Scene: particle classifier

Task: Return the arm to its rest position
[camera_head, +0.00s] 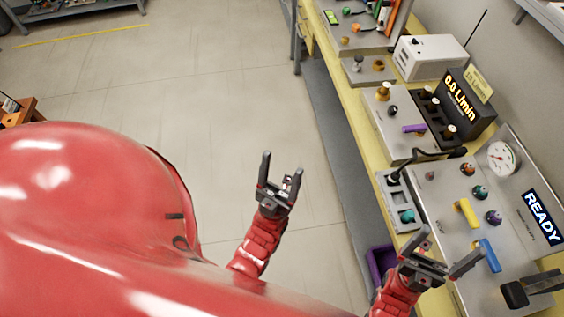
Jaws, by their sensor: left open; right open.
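My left gripper (280,172) is open and empty. It hangs over the floor, to the left of the bench and apart from it. My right gripper (451,249) is open, with nothing seen between its fingers. It is over the near edge of the bench panel, its right finger near a blue handle (488,255). I cannot tell whether it touches the panel. My red body fills the lower left and hides part of the floor.
The yellow bench (348,95) runs along the right. It carries a panel with a yellow handle (467,213), a gauge (502,157), a READY screen (541,217) and a flow display (463,97). A purple bin (381,262) stands below. The floor (225,95) is clear.

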